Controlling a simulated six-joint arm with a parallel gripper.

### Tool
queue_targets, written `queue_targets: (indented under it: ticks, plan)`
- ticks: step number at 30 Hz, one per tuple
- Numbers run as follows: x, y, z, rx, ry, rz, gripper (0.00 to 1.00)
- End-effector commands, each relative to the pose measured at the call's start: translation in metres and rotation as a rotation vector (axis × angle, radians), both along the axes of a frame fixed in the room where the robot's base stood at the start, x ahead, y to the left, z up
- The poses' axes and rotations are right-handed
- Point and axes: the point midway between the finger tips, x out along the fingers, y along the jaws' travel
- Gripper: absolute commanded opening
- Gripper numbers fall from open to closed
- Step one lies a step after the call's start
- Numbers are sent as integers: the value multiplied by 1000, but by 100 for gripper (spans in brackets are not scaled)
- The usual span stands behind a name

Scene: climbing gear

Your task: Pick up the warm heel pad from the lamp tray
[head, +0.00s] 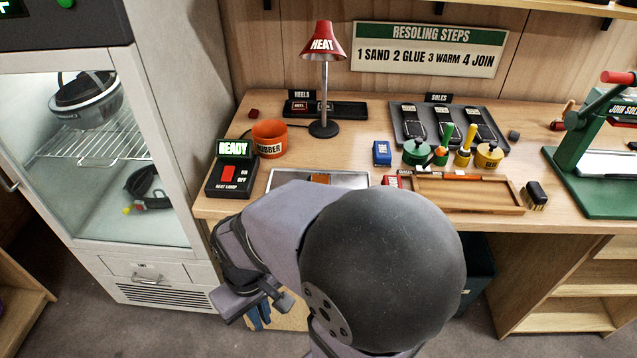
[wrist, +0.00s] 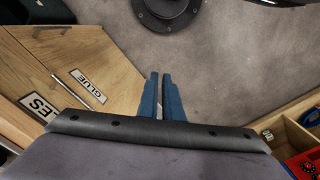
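The lamp tray (head: 283,177) is a pale metal tray at the front of the bench in the head view, left of centre. A small orange-brown pad (head: 320,179) lies on it, apparently the heel pad. My arm hides the front part of the tray. My gripper (head: 260,322) hangs low in front of the bench, below and left of the tray and well away from it. In the wrist view its blue fingers (wrist: 163,78) are close together with a thin pale sliver between them, and nothing clearly held. The tray is not visible there.
A red heat lamp (head: 324,45) stands behind the tray. A lamp switch box (head: 232,168) reading READY and an orange rubber pot (head: 269,138) stand left. A wooden tray (head: 470,207) lies right; a glass-door cabinet (head: 110,160) stands left of the bench.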

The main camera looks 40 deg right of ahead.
Motion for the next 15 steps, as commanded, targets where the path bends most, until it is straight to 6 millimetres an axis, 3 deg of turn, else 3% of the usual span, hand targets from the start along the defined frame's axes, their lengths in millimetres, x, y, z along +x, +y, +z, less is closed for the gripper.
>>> queue_targets:
  ticks: [1, 8, 15]
  plan:
    - [0, 0, 0, 0, 0, 0, 19]
    - [0, 0, 0, 0, 0, 0, 72]
    - [0, 0, 0, 0, 0, 0, 72]
